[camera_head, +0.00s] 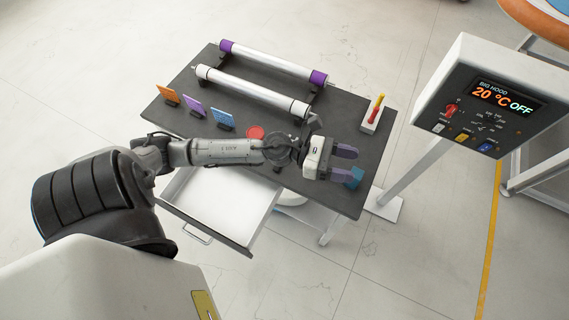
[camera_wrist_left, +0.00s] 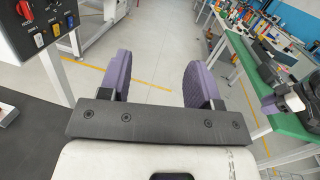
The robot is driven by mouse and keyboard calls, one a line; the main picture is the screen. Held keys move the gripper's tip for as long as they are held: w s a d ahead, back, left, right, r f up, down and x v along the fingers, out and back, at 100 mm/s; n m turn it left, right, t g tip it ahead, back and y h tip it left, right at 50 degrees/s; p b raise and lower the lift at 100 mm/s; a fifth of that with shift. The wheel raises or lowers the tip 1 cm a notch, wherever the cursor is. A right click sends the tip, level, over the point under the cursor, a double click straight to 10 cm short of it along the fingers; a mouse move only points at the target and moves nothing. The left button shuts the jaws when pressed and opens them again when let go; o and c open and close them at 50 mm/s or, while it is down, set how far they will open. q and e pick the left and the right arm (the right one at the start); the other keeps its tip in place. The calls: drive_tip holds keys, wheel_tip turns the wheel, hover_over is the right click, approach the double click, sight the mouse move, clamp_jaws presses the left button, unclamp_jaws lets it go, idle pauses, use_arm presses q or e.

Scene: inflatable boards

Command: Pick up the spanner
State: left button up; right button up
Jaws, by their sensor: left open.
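I cannot make out a spanner in either view. My left gripper (camera_head: 345,163) is open and empty, above the right front part of the dark table (camera_head: 349,134). Its two purple fingers point right in the head view, and they also show spread apart in the left wrist view (camera_wrist_left: 160,82). A small blue object (camera_head: 355,179) lies close to the lower finger in the head view. My left arm hides part of the table's front. My right gripper is in neither view.
A white drawer (camera_head: 215,205) stands open and looks empty. Two rollers (camera_head: 252,90), coloured plates (camera_head: 194,105), a red disc (camera_head: 256,132) and a holder with a red-yellow tool (camera_head: 375,109) are on the table. A control panel (camera_head: 485,100) stands right.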

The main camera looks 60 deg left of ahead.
use_arm(q)
wheel_tip(320, 180, down, 11)
drive_tip(key=a+m+g+y+b, duration=0.1)
drive_tip(key=a+m+g+b, duration=0.25)
drive_tip(key=m+g, duration=0.55)
drive_tip(key=s+a+f+m+g+y+b, duration=0.15)
drive_tip(key=a+f+m+y+b, duration=0.35)
drive_tip(key=a, duration=0.6)
drive_tip(key=s+a+f+m+g+y+b, duration=0.1)
drive_tip(key=a+f+m+g+y+b, duration=0.25)
drive_tip(key=a+f+m+y, duration=0.55)
drive_tip(key=f, duration=0.1)
drive_tip(key=a+f+n+h, duration=0.1)
drive_tip(key=a+f+n, duration=0.1)
drive_tip(key=shift+s+a+f+t+h, duration=0.2)
drive_tip(key=shift+s+f+t+h, duration=0.1)
drive_tip(key=shift+w+d+f, duration=0.1)
drive_tip(key=shift+d+f, duration=0.05)
drive_tip(key=shift+f, duration=3.05)
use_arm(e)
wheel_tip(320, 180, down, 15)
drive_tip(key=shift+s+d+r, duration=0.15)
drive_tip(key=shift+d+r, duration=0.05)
use_arm(q)
drive_tip(key=shift+c, duration=0.3)
clamp_jaws()
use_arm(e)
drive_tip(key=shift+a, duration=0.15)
use_arm(q)
drive_tip(key=shift+r, duration=0.1)
